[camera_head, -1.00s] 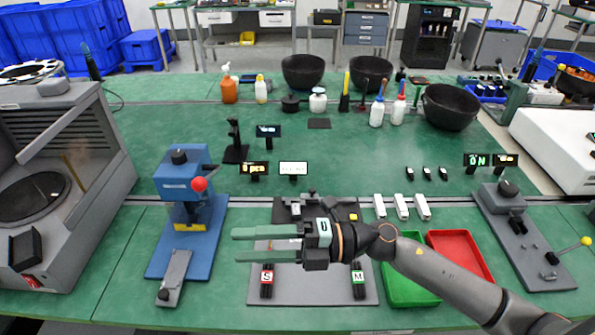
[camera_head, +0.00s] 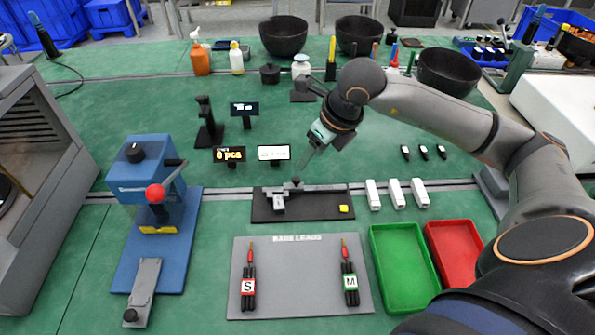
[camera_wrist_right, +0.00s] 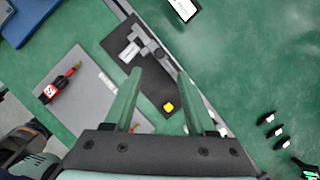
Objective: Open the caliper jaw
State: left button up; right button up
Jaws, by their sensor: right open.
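A grey caliper (camera_head: 295,196) lies on a black base plate (camera_head: 325,209) at the centre of the green table. In the right wrist view the caliper (camera_wrist_right: 143,47) lies beyond my fingertips. A yellow block (camera_head: 344,209) is at the plate's right end; it also shows in the right wrist view (camera_wrist_right: 168,107). My right gripper (camera_head: 303,172) points down above the caliper, apart from it. In the right wrist view its two green fingers (camera_wrist_right: 158,75) are spread with nothing between them. The caliper jaw's opening is too small to judge. My left gripper is not in view.
A grey mat (camera_head: 300,270) with S and M lead bundles lies in front. Green (camera_head: 405,294) and red (camera_head: 446,224) trays sit to its right. A blue press (camera_head: 150,200) stands left. Small displays (camera_head: 274,153) stand behind the caliper, and white pieces (camera_head: 396,193) lie right of it.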

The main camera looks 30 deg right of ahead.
aim_at(297, 178)
jog(key=x, duration=0.9)
jog(key=shift+w+f, duration=0.1)
jog(key=shift+f, duration=0.2)
jog(key=shift+c, duration=0.2)
grip_shut()
dwell(0.7)
